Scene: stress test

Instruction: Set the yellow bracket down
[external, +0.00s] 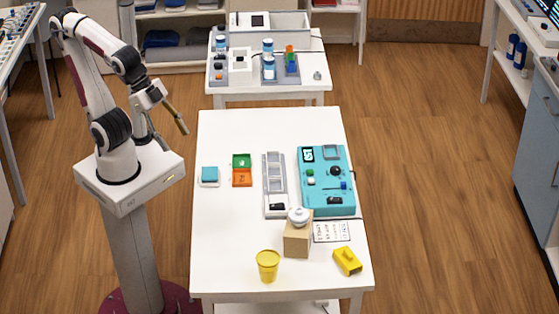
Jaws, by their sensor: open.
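The yellow bracket (347,261) lies on the white table (225,235) near its front right corner. My gripper (182,128) is raised at the left, beyond the table's left edge and far from the bracket. It is open, and I see nothing held in it. Its fingers look small and tan-coloured at this distance.
A yellow cup (267,265) and a wooden block (297,240) with a white round object (298,215) on top stand left of the bracket. A printed sheet (332,231) lies behind it. A teal panel (327,180) and a grey tray (275,185) are further back.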

